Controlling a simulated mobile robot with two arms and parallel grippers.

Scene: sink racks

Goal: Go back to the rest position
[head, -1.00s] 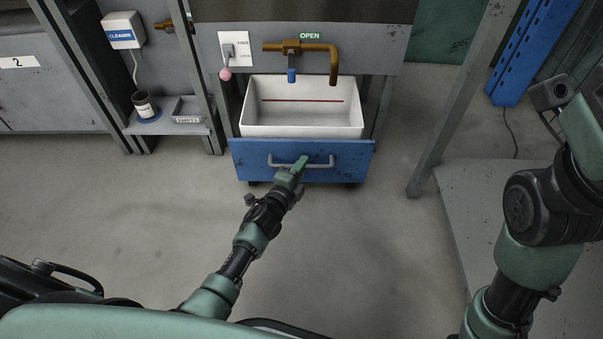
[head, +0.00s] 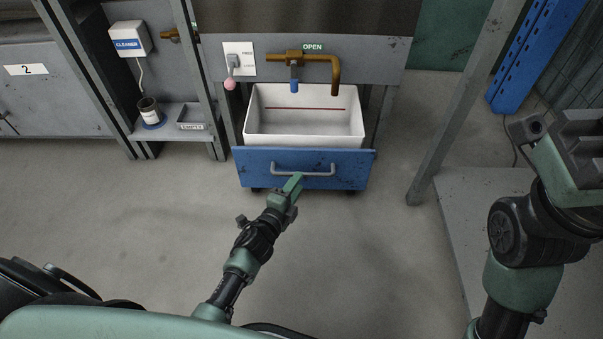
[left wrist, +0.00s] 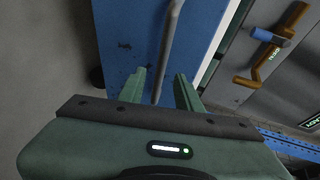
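My left gripper (head: 293,184) is low in front of the blue drawer front (head: 350,165), by its grey bar handle (head: 318,174). In the left wrist view its two green fingers (left wrist: 160,85) stand apart, and the handle (left wrist: 170,45) shows beyond and between them. Nothing appears held. Whether a finger touches the handle I cannot tell. My right arm is raised at the right edge; its gripper end (head: 580,140) shows partly, and its finger state is unclear.
The drawer is pulled out with a white open basin (head: 305,138) in it, under a brass tap (head: 335,70). A shelf with a dark can (head: 150,112) and a grey tray (head: 193,115) is at left. A grey post (head: 465,100) and platform stand at right. Floor in front is clear.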

